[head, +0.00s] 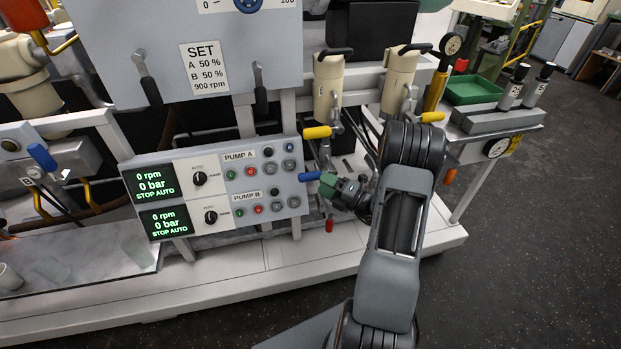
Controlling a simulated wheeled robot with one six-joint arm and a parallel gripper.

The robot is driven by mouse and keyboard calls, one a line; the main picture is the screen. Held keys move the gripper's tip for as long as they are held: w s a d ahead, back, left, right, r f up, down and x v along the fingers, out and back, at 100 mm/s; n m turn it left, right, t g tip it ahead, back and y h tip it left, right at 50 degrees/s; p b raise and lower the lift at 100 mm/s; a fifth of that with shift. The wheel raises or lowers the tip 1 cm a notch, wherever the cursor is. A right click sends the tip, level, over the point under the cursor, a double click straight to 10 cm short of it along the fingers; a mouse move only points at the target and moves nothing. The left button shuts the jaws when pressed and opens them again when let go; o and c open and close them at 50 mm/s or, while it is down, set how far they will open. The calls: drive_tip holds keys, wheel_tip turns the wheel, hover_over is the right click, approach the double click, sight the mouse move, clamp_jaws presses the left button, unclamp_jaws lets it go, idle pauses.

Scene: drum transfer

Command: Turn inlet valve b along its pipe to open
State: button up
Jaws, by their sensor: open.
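A blue lever handle (308,176) lies nearly level beside the right edge of the pump panel. A green part (328,187) sits between it and my gripper (345,194). My gripper is open and close to the right of this handle; its fingertips are small and partly hidden, so I cannot tell if they touch anything. Another blue lever (42,157) stands tilted at the far left, above a small label B. The pipe by my gripper is mostly hidden by my arm.
The pump panel (222,220) shows 0 rpm and 0 bar for both pumps. Yellow handles (317,132) stick out below two beige cylinders (328,88). A red handle (329,225) hangs below my gripper. A green tray (474,90) stands at right. The floor (530,230) at right is clear.

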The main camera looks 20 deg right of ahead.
sight(311, 177)
drive_tip(key=shift+x, duration=2.75)
drive_tip(key=shift+c, duration=0.2)
clamp_jaws()
